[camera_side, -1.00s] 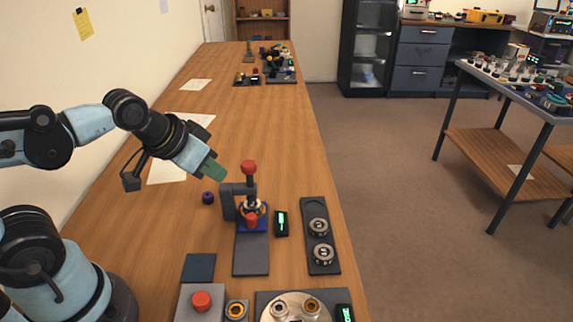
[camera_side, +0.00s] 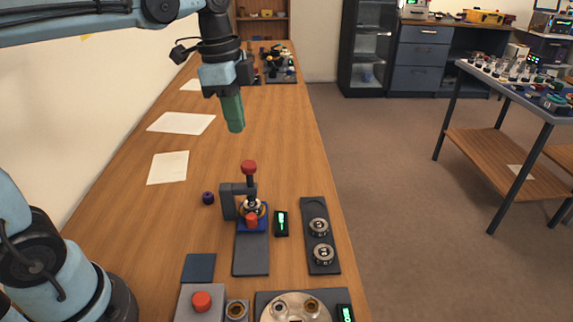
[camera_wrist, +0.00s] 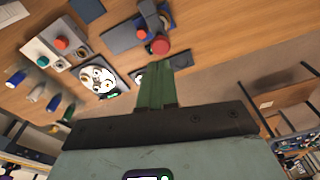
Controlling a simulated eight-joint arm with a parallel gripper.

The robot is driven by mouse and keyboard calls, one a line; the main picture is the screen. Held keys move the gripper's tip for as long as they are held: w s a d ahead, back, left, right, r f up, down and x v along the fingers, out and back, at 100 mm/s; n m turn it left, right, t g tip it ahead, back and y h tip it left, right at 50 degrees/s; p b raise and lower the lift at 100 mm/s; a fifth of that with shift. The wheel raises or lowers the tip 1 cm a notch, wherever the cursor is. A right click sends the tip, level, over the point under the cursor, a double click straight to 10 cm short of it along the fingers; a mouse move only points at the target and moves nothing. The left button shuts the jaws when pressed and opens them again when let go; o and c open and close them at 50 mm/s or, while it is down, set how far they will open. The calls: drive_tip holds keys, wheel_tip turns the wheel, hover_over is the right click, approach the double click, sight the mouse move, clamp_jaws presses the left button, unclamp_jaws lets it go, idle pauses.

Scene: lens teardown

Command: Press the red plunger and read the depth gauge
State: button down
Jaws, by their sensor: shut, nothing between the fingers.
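The red plunger knob (camera_side: 249,167) tops a dark post on a grey press (camera_side: 228,200); it also shows in the wrist view (camera_wrist: 160,45). A lens part on a blue block (camera_side: 263,226) sits under the post, with a smaller red piece (camera_side: 251,219) at its front. The small black gauge (camera_side: 281,223) right of the press has a lit green display, too small to read. My gripper (camera_side: 236,130) is shut and empty, its green fingers pointing down. In the side view it appears above and slightly left of the knob, apart from it; the wrist view (camera_wrist: 157,66) also shows a gap.
A grey box with a red button (camera_side: 201,301), a ring holder (camera_side: 237,310) and a round plate (camera_side: 296,308) stand at the front. A dark tray with two discs (camera_side: 320,240) lies right. A purple piece (camera_side: 208,198) lies left. Bench behind the press is mostly clear.

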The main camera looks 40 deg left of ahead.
sight(246, 163)
drive_tip(key=shift+w+r, duration=0.15)
idle(0.3)
drive_tip(key=shift+w+d+f, duration=0.1)
drive_tip(key=shift+d+f, duration=0.05)
drive_tip(key=shift+f, duration=1.6)
drive_tip(key=shift+w+d+f, duration=0.1)
drive_tip(key=shift+d+f, duration=0.05)
drive_tip(key=shift+f, duration=1.6)
